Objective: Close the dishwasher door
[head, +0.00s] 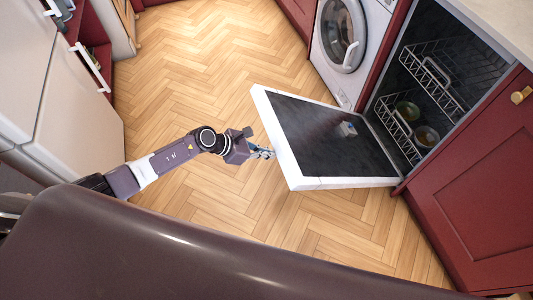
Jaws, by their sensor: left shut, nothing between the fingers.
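The dishwasher door (325,138) hangs open, folded down from the cabinet on the right. Its dark inner face points up and its white edge points toward my left arm. The dishwasher's inside (440,85) shows racks with a few bowls. My left gripper (268,153) is shut and empty, close to the door's white outer edge. I cannot tell whether the fingertips touch the door. My right gripper is not in view.
A washing machine (341,40) stands beyond the dishwasher. A red cabinet (480,180) is on its near side. A white fridge (75,80) stands at the left. The wooden floor (200,70) between is clear.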

